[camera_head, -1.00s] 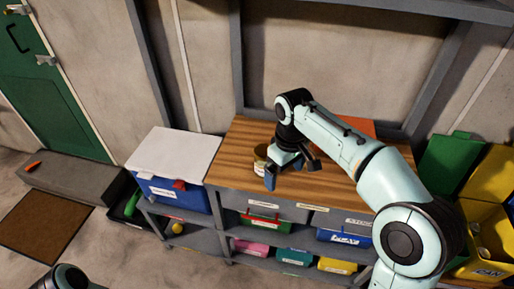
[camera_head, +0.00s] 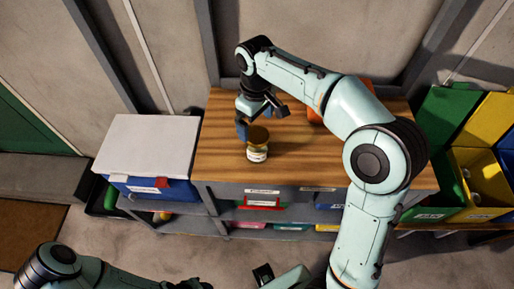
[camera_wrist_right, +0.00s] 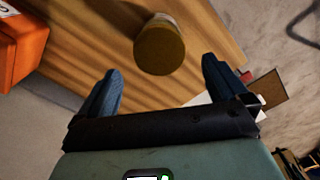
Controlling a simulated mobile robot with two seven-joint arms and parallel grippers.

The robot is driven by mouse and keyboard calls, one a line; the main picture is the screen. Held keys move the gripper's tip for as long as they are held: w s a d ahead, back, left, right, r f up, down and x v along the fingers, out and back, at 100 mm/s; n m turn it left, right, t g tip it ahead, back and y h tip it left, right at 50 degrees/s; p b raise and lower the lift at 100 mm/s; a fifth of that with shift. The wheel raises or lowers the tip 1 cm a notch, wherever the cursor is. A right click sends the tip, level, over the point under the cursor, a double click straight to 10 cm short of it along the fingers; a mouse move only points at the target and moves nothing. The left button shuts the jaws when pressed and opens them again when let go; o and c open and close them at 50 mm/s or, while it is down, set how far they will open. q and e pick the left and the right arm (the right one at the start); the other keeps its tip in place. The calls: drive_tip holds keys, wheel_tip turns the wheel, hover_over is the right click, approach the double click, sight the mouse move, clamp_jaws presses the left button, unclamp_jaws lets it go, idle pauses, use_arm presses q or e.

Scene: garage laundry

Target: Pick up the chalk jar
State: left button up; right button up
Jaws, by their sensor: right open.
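The chalk jar (camera_head: 257,152) stands upright on the wooden worktop, near its front edge. It has a pale labelled body and a dark yellow-brown lid. My right gripper (camera_head: 262,118) is open just behind and above the jar, with a blue finger close to the lid. In the right wrist view the jar (camera_wrist_right: 160,45) lies between the lines of the two spread blue fingers (camera_wrist_right: 161,68), a little beyond their tips, with nothing held. My left arm (camera_head: 65,262) shows at the bottom left; the state of its gripper cannot be made out.
The wooden worktop (camera_head: 215,150) has free room around the jar. An orange box (camera_wrist_right: 22,50) stands at its back right, partly behind my arm. A white-lidded blue box (camera_head: 150,145) is to the left. Green and yellow bins (camera_head: 440,120) stand at right. Coloured bins fill the shelves below.

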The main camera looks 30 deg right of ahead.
sight(257, 135)
drive_tip(key=shift+w+f, duration=0.1)
drive_tip(key=shift+f, duration=0.7)
drive_tip(key=f, duration=0.4)
drive_tip(key=shift+s+d+f+b, duration=0.1)
drive_tip(key=shift+s+f+b, duration=0.05)
drive_tip(key=shift+s+b, duration=0.25)
drive_tip(key=shift+w+f, duration=0.1)
drive_tip(key=shift+f, duration=0.35)
drive_tip(key=c, duration=1.5)
drive_tip(key=shift+o, duration=0.2)
drive_tip(key=shift+r, duration=0.1)
